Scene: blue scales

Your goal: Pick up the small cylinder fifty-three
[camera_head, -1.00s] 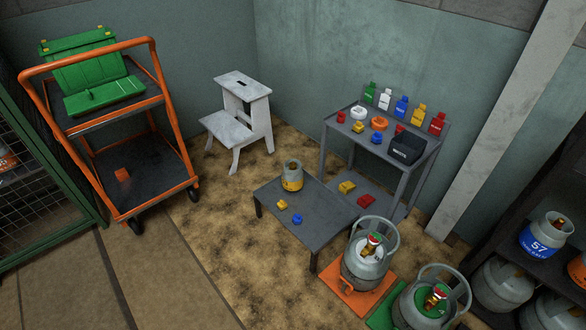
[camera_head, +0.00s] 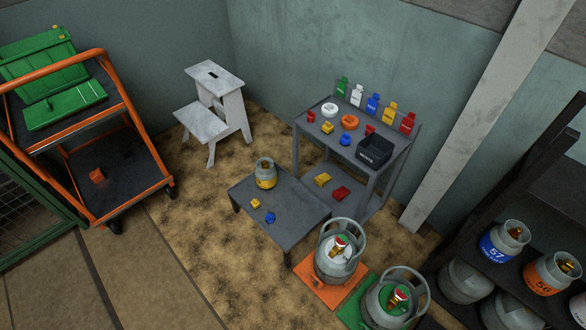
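Several small grey cylinders show, and I cannot read fifty-three on any of them. One with a yellow-orange label (camera_head: 266,173) stands upright on the low dark table (camera_head: 306,216); its marking is too small to read. A blue-labelled one (camera_head: 500,243) with "57" stands on the dark shelf at the right. Beside it is an orange-labelled one (camera_head: 550,273), whose number looks like 56 but is not fully clear. My gripper is not in view.
Larger cylinders stand on an orange platform (camera_head: 309,287) and a green one (camera_head: 350,308). A workbench (camera_head: 389,190) with small parts, a white step stool (camera_head: 213,115) and an orange trolley (camera_head: 128,187) stand behind. The floor at the front left is clear.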

